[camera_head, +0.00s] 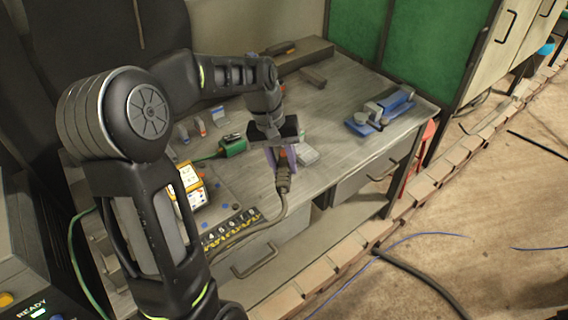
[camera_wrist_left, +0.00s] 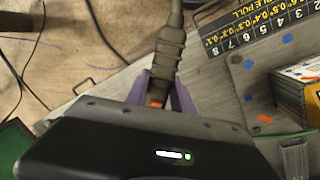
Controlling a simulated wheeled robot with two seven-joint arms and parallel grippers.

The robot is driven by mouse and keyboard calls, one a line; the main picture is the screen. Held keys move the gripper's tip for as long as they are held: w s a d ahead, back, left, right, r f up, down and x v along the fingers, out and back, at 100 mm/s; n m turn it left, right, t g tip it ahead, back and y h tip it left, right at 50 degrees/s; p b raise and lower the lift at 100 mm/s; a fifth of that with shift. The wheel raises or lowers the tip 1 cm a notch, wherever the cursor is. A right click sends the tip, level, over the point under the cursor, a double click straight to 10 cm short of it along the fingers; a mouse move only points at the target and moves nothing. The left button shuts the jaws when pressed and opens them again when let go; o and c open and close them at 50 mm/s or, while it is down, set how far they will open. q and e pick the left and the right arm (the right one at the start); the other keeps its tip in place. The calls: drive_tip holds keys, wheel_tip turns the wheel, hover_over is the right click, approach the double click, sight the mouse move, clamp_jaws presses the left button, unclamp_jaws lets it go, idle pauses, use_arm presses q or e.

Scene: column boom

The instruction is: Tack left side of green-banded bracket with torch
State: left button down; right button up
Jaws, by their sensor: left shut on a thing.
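My left gripper (camera_head: 280,158) is over the right-middle part of the workbench, with purple fingers pointing down. It is shut on the torch (camera_head: 283,180), a dark grey handle with a ribbed sleeve and a cable trailing toward the bench's front edge. In the left wrist view, the purple fingers (camera_wrist_left: 160,96) close around the torch (camera_wrist_left: 168,52), with a bit of orange between them. Several small upright brackets (camera_head: 201,127) stand at the back left of the bench, apart from the gripper. I cannot tell which one has a green band. My right gripper is out of view.
A green box (camera_head: 232,145) with a green cable lies left of the gripper. A yellow-and-white unit (camera_head: 187,187) and a numbered strip (camera_head: 231,229) are at the front left. A blue vise-like tool (camera_head: 380,112) stands at the right.

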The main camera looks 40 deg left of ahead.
use_arm(q)
drive_tip(key=shift+s+d+r+p, duration=0.1)
drive_tip(key=shift+s+r+p, duration=0.15)
drive_tip(key=shift+r+p, duration=0.5)
drive_tip(key=shift+s+r+p, duration=0.2)
drive_tip(key=shift+r+p, duration=0.1)
drive_tip(key=shift+r, duration=0.7)
drive_tip(key=shift+s+d+r+p, duration=0.1)
drive_tip(key=shift+s+r+p, duration=0.15)
drive_tip(key=shift+r+p, duration=0.5)
drive_tip(key=shift+s+r+p, duration=0.2)
drive_tip(key=shift+s+r, duration=0.05)
drive_tip(key=shift+r, duration=0.45)
drive_tip(key=shift+s+r+p, duration=0.15)
drive_tip(key=shift+s+r, duration=0.05)
drive_tip(key=shift+r, duration=0.45)
